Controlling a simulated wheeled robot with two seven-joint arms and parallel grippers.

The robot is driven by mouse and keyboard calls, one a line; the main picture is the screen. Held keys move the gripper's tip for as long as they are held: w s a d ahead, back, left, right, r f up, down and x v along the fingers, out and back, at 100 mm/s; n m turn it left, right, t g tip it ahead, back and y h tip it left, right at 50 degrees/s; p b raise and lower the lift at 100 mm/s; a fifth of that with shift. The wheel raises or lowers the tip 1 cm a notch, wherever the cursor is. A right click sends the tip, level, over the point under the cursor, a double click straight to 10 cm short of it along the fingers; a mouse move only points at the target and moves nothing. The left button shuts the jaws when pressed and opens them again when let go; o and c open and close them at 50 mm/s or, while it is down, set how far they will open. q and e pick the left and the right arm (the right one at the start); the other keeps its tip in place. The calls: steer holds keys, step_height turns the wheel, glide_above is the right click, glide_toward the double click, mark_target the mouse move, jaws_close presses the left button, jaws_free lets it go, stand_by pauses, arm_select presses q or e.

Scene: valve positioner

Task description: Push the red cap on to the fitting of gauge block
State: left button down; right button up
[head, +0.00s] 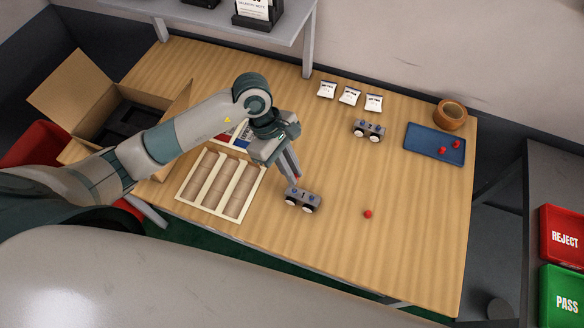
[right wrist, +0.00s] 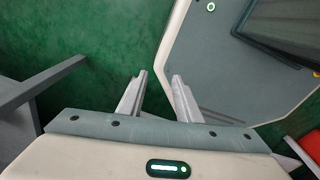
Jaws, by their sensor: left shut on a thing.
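One grey gauge block (head: 303,198) with dark ends and white round fittings on its front stands near the middle of the table. A second similar block (head: 368,130) stands farther back. My left gripper (head: 295,179) points down just above the back left of the nearer block. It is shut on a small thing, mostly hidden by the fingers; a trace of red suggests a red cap. Contact with the block cannot be told. A loose red cap (head: 368,214) lies right of the nearer block. My right gripper (right wrist: 160,76) is open and empty, over the green floor.
A blue tray (head: 425,153) with two red caps lies at the right, by a brown pot (head: 450,115). White packets (head: 350,96) line the back. A compartment tray (head: 205,206) and cardboard box (head: 75,90) are left. The table's right front is clear.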

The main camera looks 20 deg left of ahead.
arm_select(q)
steer(key=shift+f, duration=0.35)
steer(key=shift+f+b, duration=0.25)
steer(key=shift+b, duration=0.05)
steer(key=shift+f, duration=0.5)
step_height(320, 180, down, 2)
steer(key=shift+b, duration=0.7)
steer(key=shift+f, duration=0.6)
arm_select(e)
steer(key=shift+w+a+f, duration=0.2)
steer(key=shift+w+f, duration=0.05)
steer(key=shift+f, duration=0.4)
steer(key=shift+w+a+f, duration=0.15)
steer(key=shift+w+f, duration=0.1)
steer(key=shift+f, duration=0.35)
steer(key=shift+a, duration=0.1)
